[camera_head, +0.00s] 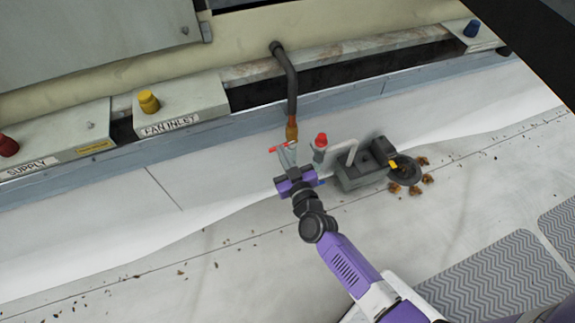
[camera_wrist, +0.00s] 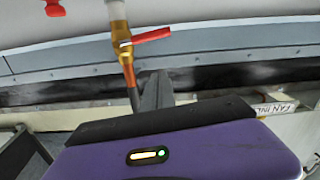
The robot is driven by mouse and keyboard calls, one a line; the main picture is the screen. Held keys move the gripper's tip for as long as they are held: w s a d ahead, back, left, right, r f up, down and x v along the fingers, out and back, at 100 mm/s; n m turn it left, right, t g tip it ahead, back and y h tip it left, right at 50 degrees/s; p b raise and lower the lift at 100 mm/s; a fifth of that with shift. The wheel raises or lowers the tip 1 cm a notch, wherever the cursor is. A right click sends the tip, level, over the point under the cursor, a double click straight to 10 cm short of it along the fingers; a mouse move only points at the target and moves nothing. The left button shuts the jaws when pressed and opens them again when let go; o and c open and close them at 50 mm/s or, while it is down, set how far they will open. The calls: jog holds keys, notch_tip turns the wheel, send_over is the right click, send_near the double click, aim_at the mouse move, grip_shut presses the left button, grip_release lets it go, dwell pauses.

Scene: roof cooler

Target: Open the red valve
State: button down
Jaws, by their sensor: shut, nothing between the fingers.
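The red valve is a small red lever (camera_head: 278,147) at the lower end of a hose with a copper-coloured end (camera_head: 292,130). In the wrist view the red lever (camera_wrist: 152,36) sticks out to the right from a brass fitting (camera_wrist: 121,38) on the pipe. My gripper (camera_head: 288,158) is right by the valve in the head view. In the wrist view its grey fingers (camera_wrist: 155,88) are together and empty, a little below the lever in the picture. Whether they touch the lever cannot be told.
A red-topped fitting (camera_head: 320,142) and a dark grey pump-like unit (camera_head: 362,172) stand just right of my gripper. Brown leaves (camera_head: 413,189) lie beside it.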

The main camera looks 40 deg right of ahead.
jog(key=shift+w+d+f+b, duration=0.35)
jog(key=shift+w+f+b, duration=0.25)
jog(key=shift+f+b, duration=0.15)
jog(key=shift+w+d+f+b, duration=0.35)
jog(key=shift+w+f+b, duration=0.25)
jog(key=shift+b, duration=0.1)
jog(key=shift+w+d+f+b, duration=0.35)
jog(key=shift+w+f+b, duration=0.25)
jog(key=shift+f+b, duration=0.15)
jog(key=shift+f+n+p, duration=0.2)
jog(key=shift+n+p, duration=0.2)
jog(key=shift+n, duration=0.1)
jog(key=s+d+f+n+h, duration=0.1)
jog(key=d+f+n, duration=0.3)
jog(key=n, duration=1.1)
jog(key=shift+s+f+p, duration=0.4)
jog(key=shift+f+p, duration=0.05)
jog(key=shift+f, duration=1.2)
jog(key=shift+d, duration=0.1)
